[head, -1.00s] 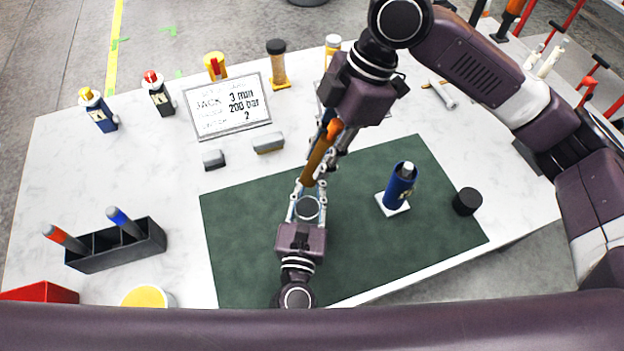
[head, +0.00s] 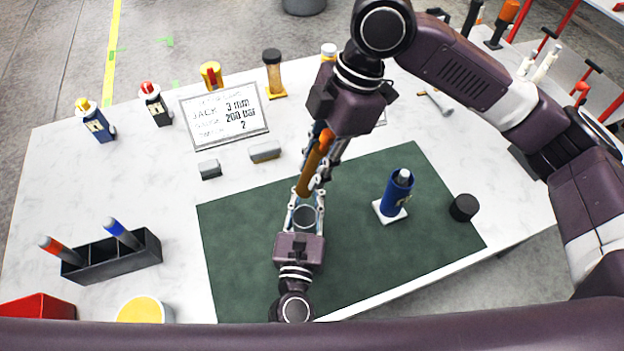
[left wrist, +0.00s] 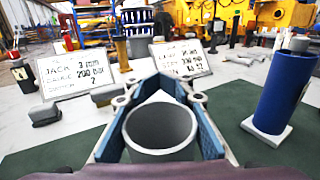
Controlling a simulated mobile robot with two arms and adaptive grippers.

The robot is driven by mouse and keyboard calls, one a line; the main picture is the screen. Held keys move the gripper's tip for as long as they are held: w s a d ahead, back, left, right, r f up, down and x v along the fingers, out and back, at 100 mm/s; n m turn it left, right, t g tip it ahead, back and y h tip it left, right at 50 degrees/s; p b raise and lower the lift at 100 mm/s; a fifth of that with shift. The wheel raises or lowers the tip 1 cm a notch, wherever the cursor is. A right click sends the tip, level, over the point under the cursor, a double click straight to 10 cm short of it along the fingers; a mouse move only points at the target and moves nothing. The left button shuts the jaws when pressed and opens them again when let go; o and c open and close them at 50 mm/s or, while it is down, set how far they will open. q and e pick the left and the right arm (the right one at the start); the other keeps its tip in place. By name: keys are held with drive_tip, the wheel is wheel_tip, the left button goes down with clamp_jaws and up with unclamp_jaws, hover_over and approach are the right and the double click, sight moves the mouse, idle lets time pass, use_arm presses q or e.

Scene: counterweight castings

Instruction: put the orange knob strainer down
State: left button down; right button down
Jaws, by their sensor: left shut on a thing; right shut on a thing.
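The strainer has an orange knob (head: 326,137) and a long brown-amber body (head: 305,183). My right gripper (head: 322,150) is shut on it near the knob end and holds it tilted over the green mat (head: 250,235). My left gripper (head: 304,208) is shut on a grey open-topped cylinder (head: 305,217) at the mat's left-middle. In the head view the strainer's lower end appears just beside the cylinder's far rim; I cannot tell the height between them. In the left wrist view the cylinder (left wrist: 160,132) sits between the fingers, its mouth open, and no strainer shows there.
A blue cylinder (head: 398,190) on a white base and a black cap (head: 463,207) stand at the mat's right. A black rack (head: 115,258) and yellow-topped tub (head: 144,311) stand left. A sign (head: 224,115) and several bottles line the back.

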drive_tip(key=n, duration=0.1)
drive_tip(key=a+n+h, duration=0.1)
drive_tip(key=s+a+n+h, duration=0.1)
drive_tip(key=shift+r+t, duration=0.3)
drive_tip(key=shift+t, duration=0.1)
drive_tip(key=shift+s+n+h, duration=0.1)
drive_tip(key=shift+n+h, duration=0.4)
drive_tip(key=shift+h, duration=0.1)
drive_tip(key=shift+f, duration=0.15)
use_arm(q)
drive_tip(key=shift+s+a+f, duration=0.1)
drive_tip(key=shift+s+f, duration=0.05)
drive_tip(key=shift+f, duration=0.25)
use_arm(e)
approach(305, 207)
drive_tip(key=shift+s+f, duration=0.4)
drive_tip(key=shift+f, duration=0.55)
drive_tip(key=shift+s+f, duration=0.45)
drive_tip(key=shift+f, duration=0.55)
drive_tip(key=shift+s+f, duration=0.4)
drive_tip(key=shift+f, duration=0.55)
drive_tip(key=c, duration=1.6)
unclamp_jaws()
